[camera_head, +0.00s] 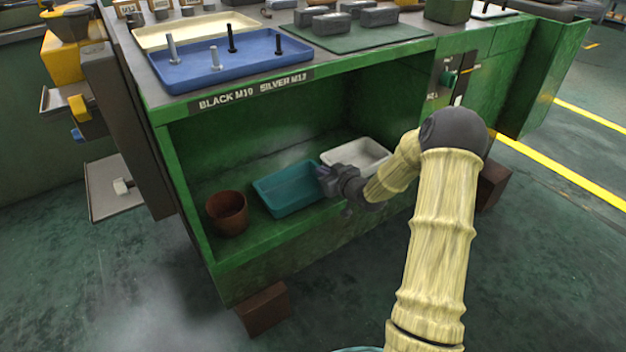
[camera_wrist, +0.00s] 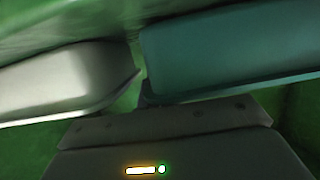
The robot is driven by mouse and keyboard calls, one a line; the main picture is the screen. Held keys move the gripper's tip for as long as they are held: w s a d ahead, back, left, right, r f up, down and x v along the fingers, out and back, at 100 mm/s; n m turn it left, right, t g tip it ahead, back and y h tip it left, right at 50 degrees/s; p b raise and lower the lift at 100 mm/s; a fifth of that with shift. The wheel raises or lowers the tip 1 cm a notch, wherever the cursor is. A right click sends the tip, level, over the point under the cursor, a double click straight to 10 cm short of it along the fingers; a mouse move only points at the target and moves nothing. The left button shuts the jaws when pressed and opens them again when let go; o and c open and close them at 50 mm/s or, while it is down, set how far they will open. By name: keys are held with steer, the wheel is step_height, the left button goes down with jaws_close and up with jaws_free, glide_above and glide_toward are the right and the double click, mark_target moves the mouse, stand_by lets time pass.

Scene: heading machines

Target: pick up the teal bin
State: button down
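The teal bin (camera_head: 288,188) is a shallow open tray. It sits on the floor of the green cabinet's open bay, between a brown pot and a white bin. My gripper (camera_head: 326,178) is inside the bay, at the teal bin's right end. In the wrist view the teal bin (camera_wrist: 235,45) fills the upper right, close to the gripper body. A dark finger part (camera_wrist: 148,95) shows near the bin's corner. The fingertips are mostly hidden, so I cannot tell whether they are open or closed on the rim. The bin looks flat on the shelf.
The white bin (camera_head: 357,157) lies just right of my gripper; it also shows in the wrist view (camera_wrist: 65,80). The brown pot (camera_head: 228,212) stands to the left. The cabinet's top edge (camera_head: 330,75) overhangs the bay. A blue tray with bolts (camera_head: 215,67) is on top.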

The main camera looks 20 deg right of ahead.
step_height(320, 180, up, 10)
steer(key=p, duration=0.4)
steer(key=shift+f, duration=0.1)
steer(key=shift+p, duration=0.35)
